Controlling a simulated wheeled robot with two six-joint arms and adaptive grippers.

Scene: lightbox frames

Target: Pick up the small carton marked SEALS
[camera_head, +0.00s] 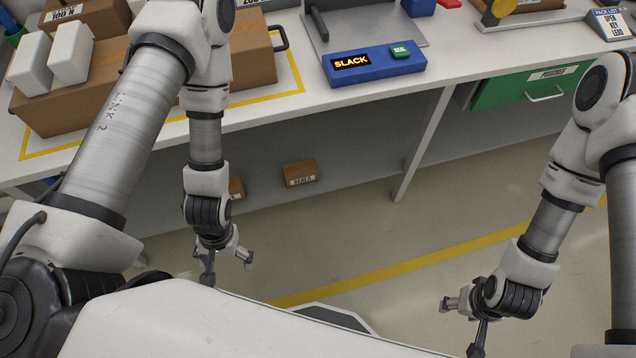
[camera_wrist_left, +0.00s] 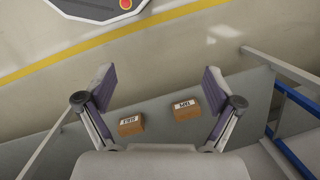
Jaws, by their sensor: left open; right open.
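A small brown carton (camera_head: 300,173) with a white label stands on the grey low surface under the bench in the head view. Its small print seems to read SEALS. A second small carton (camera_head: 237,188) is left of it, mostly hidden behind my left arm. The left wrist view shows two labelled cartons, one at left (camera_wrist_left: 131,125) and one at right (camera_wrist_left: 186,110); their print is too blurred to read surely. My left gripper (camera_head: 228,268) is open and empty, apart from both; its spread fingers also show in the wrist view (camera_wrist_left: 158,85). My right gripper (camera_head: 462,325) is open and empty over the floor.
The white bench top (camera_head: 330,107) overhangs the cartons, and a bench leg (camera_head: 421,146) stands right of them. A green drawer (camera_head: 520,88) is under the bench at right. Large boxes and a blue SLACK display (camera_head: 373,66) stand on top.

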